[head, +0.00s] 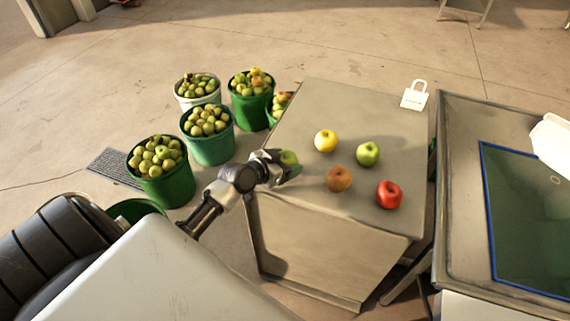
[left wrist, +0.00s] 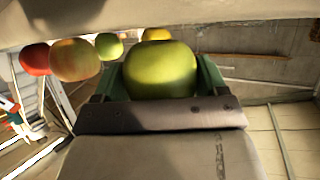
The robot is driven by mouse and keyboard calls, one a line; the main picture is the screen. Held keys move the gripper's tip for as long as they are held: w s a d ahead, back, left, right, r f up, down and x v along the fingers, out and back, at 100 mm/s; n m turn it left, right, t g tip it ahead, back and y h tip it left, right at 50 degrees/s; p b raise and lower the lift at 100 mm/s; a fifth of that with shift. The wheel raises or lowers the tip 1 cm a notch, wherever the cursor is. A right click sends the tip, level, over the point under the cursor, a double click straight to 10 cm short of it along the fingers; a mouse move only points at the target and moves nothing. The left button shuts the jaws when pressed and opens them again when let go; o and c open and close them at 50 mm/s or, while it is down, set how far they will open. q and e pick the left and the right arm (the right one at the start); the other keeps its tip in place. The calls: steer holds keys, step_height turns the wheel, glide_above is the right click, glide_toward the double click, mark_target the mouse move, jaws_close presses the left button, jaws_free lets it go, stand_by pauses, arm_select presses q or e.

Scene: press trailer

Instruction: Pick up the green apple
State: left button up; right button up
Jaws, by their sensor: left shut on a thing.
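A green apple (head: 288,158) is in my left gripper (head: 284,169) at the left edge of the table top. In the left wrist view the green apple (left wrist: 160,70) sits between the green-edged fingers, and the gripper is shut on it. Whether the apple still touches the table is unclear. A second green apple (head: 368,153) rests on the table to the right, apart from the gripper; it also shows in the left wrist view (left wrist: 109,46). My right gripper is not in view.
A yellow apple (head: 325,140), an orange-brown apple (head: 339,179) and a red apple (head: 389,194) rest on the table (head: 300,215). Buckets of apples (head: 165,186) stand to the left. A white tag-like object (head: 414,97) lies at the far right corner. A sink-like basin (head: 462,180) stands right.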

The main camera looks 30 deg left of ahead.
mark_target(289, 153)
arm_select(q)
step_height(289, 153, up, 3)
steer(key=shift+r, duration=0.1)
steer(key=w+d+r, duration=0.2)
steer(key=d+r, duration=0.5)
steer(key=d, duration=0.4)
steer(key=shift+w+d+p, duration=0.15)
steer(key=shift+d+p, duration=0.1)
steer(key=shift+p, duration=0.05)
steer(key=shift+f, duration=0.1)
